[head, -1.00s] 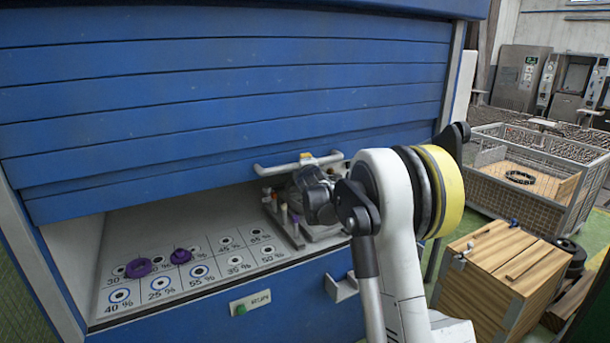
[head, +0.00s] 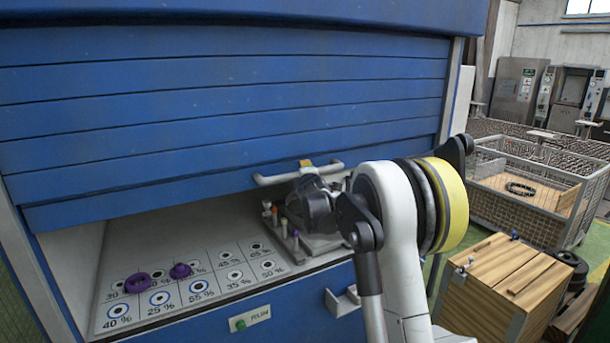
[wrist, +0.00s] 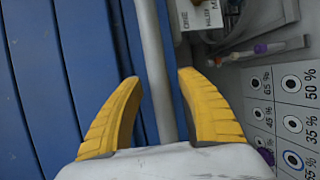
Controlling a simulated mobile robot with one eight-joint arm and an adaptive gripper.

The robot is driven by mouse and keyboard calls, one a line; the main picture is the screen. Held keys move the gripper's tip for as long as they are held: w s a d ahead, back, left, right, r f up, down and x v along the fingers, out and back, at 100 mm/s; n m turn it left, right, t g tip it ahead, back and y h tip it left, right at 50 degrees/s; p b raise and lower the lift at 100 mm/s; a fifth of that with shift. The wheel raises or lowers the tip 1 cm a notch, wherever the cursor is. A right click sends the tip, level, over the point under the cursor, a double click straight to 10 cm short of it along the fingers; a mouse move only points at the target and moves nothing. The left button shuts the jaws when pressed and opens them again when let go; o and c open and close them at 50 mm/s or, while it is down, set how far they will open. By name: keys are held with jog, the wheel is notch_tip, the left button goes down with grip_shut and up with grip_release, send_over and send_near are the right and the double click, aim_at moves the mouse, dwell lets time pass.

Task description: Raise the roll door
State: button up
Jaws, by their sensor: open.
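The blue slatted roll door (head: 220,110) is partly raised, with an open gap below its bottom edge. A pale bar handle (head: 335,170) sticks out near that edge. My gripper shows in the head view only as a small yellow fingertip (head: 306,162) at the handle; my arm hides the rest. In the wrist view my gripper (wrist: 158,78) is open, with its two yellow fingers on either side of the handle bar (wrist: 155,70). A gap shows between the bar and each finger. The door slats (wrist: 40,90) fill the left of that view.
Inside the cabinet, a floor with marked percentage spots (head: 190,240) holds two purple rings (head: 137,283). A grey fixture (head: 318,243) with small coloured pegs stands behind my arm. A wooden crate (head: 500,280) and a wire mesh box (head: 525,200) stand at right.

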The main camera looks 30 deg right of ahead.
jog(key=v, duration=1.2)
jog(key=shift+s, duration=0.1)
jog(key=s+a+f+m+g+y+b, duration=0.2)
jog(key=s+a+f+m, duration=0.3)
jog(key=s, duration=0.8)
jog(key=s+a+f+m+g+y+b, duration=0.2)
jog(key=s+a+f+m+g+b, duration=0.1)
jog(key=s+a+f, duration=0.6)
jog(key=s+a+f+m+g+y+b, duration=0.1)
jog(key=s+a+f+m+g+b, duration=0.2)
jog(key=s, duration=1.4)
jog(key=a+f+m+b, duration=0.2)
jog(key=a+f+m, duration=0.1)
jog(key=a+f, duration=0.1)
jog(key=shift+s+m+y, duration=0.3)
jog(key=shift+y, duration=0.1)
